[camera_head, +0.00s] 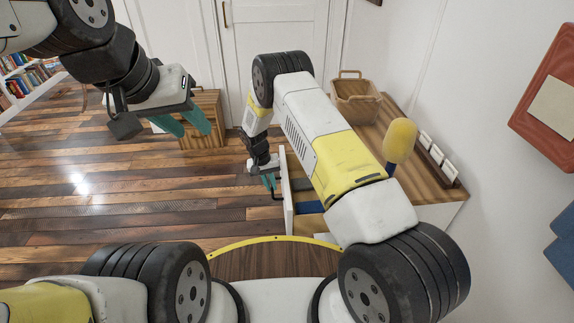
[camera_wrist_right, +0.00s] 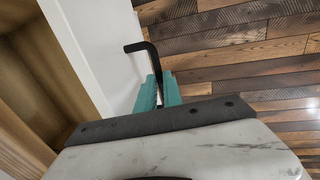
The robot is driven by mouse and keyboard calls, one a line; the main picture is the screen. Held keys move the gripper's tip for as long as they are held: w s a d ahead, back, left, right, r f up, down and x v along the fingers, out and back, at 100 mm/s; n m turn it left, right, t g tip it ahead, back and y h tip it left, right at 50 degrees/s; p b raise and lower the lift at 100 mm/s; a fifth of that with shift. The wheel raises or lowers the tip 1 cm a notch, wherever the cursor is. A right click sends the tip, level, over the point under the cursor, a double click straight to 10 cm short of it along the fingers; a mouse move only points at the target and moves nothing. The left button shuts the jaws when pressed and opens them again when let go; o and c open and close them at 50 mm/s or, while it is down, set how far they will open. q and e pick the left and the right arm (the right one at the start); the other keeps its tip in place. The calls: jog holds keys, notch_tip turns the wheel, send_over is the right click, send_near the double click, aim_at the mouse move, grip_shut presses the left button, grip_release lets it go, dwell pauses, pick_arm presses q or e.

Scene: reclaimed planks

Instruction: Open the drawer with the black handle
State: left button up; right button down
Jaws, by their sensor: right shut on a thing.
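The drawer is a white front panel (camera_head: 288,196) standing out from the cabinet at the right, with an open gap behind it. Its black handle (camera_wrist_right: 143,47) is a bent bar on the outer side of the panel in the right wrist view. My right gripper (camera_head: 269,181) is at the outer face of the panel. Its teal fingers (camera_wrist_right: 158,92) are shut on the black handle. In the wrist view the wooden inside (camera_wrist_right: 40,75) shows left of the panel. My left gripper (camera_head: 194,131) is open and empty, in the air over the floor, well left of the drawer.
The wooden cabinet top (camera_head: 425,180) holds a wicker basket (camera_head: 356,103), a yellow rounded object (camera_head: 400,140) and a rack with white pieces (camera_head: 437,158). A blue item (camera_head: 310,207) shows in the gap. A wooden box (camera_head: 207,105) stands by the door. The plank floor (camera_head: 130,205) is clear.

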jog(key=shift+s+a, duration=0.1)
jog(key=shift+a, duration=2.7)
jog(key=c, duration=1.5)
grip_release()
jog(key=shift+r, duration=0.1)
jog(key=r, duration=0.2)
jog(key=a+r, duration=0.1)
jog(key=r, duration=0.4)
jog(key=shift+a+r, duration=0.25)
